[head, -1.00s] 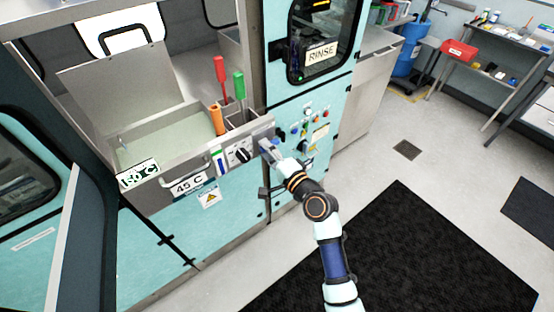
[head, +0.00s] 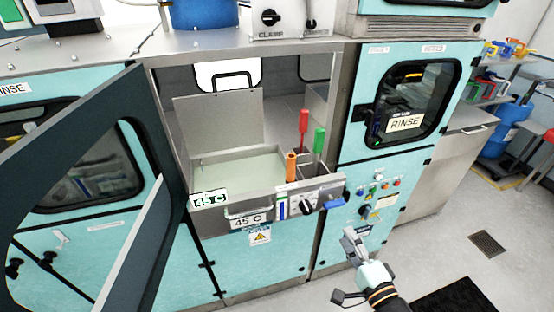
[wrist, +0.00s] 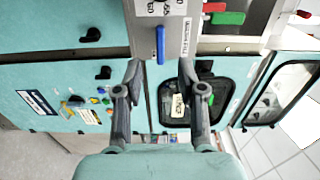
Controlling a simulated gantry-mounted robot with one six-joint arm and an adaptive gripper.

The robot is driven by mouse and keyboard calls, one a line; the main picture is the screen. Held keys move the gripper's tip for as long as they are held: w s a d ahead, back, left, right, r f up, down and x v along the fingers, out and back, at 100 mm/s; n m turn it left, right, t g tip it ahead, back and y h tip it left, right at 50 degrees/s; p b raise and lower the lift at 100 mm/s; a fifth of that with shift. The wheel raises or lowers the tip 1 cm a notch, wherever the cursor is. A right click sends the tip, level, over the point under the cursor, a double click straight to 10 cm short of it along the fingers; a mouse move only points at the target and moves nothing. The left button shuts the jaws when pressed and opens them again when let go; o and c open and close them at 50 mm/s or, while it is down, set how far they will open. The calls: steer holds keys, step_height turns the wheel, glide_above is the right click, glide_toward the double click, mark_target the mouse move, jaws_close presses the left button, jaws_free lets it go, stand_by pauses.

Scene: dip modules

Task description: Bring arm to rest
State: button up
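My gripper (head: 354,240) is in front of the teal cabinet, to the lower right of the bath's control panel, apart from it. In the wrist view my gripper (wrist: 160,75) has its two fingers apart with nothing between them. A blue lever (head: 330,205) sticks out at the right end of the panel. It also shows in the wrist view (wrist: 160,44), just beyond the fingertips. The bath (head: 235,170) has its lid (head: 220,120) raised. Its green display (head: 209,199) reads 45 C, like the label (head: 248,219) below it.
A dark framed door (head: 95,190) stands open at the left. Red (head: 303,125), green (head: 319,142) and orange (head: 290,165) handled tools stand by the bath. The RINSE window (head: 405,110) is shut, above a button panel (head: 378,190).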

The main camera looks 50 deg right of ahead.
steer(key=w+a+r+n+y, duration=0.1)
steer(key=w+a+n+y, duration=0.3)
steer(key=w+a+n, duration=0.45)
steer(key=w+a+r+n+y, duration=0.1)
steer(key=w+a+n+y, duration=0.3)
steer(key=a, duration=0.8)
steer(key=s+a+r+n+g+y, duration=0.15)
steer(key=a+n, duration=0.35)
steer(key=a, duration=0.5)
steer(key=a+r+n+g, duration=0.1)
steer(key=a+r+n, duration=0.1)
steer(key=a+n, duration=0.6)
step_height(320, 180, up, 21)
steer(key=a+m+p, duration=0.1)
steer(key=a+p, duration=0.1)
steer(key=p, duration=1.9)
steer(key=shift+s+a+r+m, duration=0.15)
steer(key=shift+s+r+m, duration=0.05)
steer(key=shift+s+m, duration=0.15)
steer(key=shift+f+h, duration=0.1)
steer(key=shift+h, duration=0.15)
